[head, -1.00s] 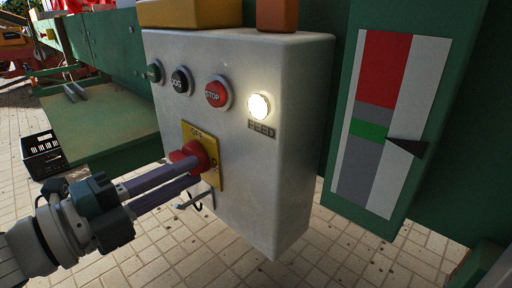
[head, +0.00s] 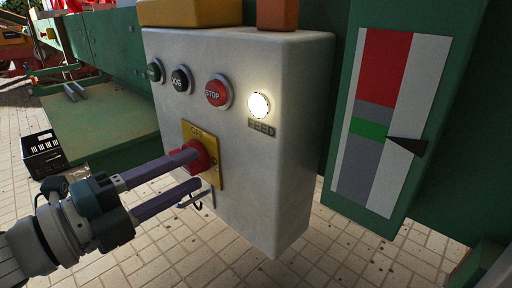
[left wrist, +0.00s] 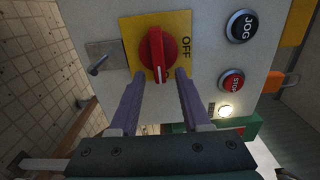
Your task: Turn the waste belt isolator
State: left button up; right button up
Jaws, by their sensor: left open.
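The isolator is a red rotary knob (head: 201,155) on a yellow plate (head: 217,172) on the front of a pale control box. In the left wrist view the knob (left wrist: 152,50) has its ridge upright in the picture, with a white mark at its lower end. The OFF label is on the right of the plate there, so the mark does not point at it. My left gripper (head: 194,169) is open. In the left wrist view its purple fingers (left wrist: 160,84) are spread, with tips near the knob's lower end; contact is unclear. My right gripper is not in view.
Green, JOG and red STOP (head: 218,92) buttons sit above the isolator, with a lit FEED lamp (head: 258,105) to the right. A metal hasp (left wrist: 106,60) sticks out beside the plate. A green panel with a coloured gauge (head: 375,130) stands right. A black crate (head: 43,155) is on the paving.

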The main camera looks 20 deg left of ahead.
pick_arm(q)
jog(key=p+v, duration=0.1)
jog(key=v, duration=0.9)
jog(key=shift+p, duration=0.4)
